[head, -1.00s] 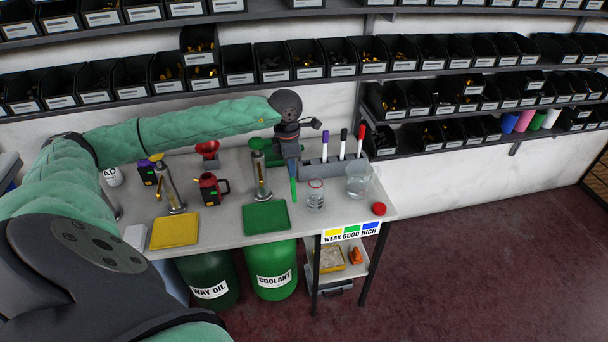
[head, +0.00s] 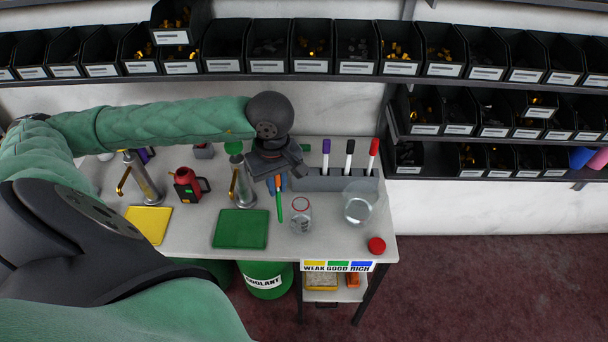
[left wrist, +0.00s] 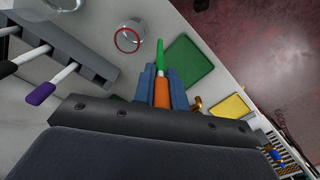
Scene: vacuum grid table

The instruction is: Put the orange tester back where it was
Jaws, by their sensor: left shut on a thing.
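The orange tester (left wrist: 161,92) is upright between the blue-grey fingers of my left gripper (left wrist: 161,86) in the left wrist view, with its green end pointing away from the palm. In the head view my left gripper (head: 277,184) is over the table, just left of the grey marker holder (head: 330,183). The tester's green end (head: 279,205) points down there, and the gripper hides most of its orange part. I cannot tell whether the tip touches the table. My right gripper is not in view.
A jar (head: 301,216) with a red rim, a clear beaker (head: 358,205) and a red cap (head: 376,245) stand right of the tester. A green tray (head: 240,229) lies to its left. Purple, black and red markers stand in the holder. Shelves of bins (head: 335,75) line the wall behind.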

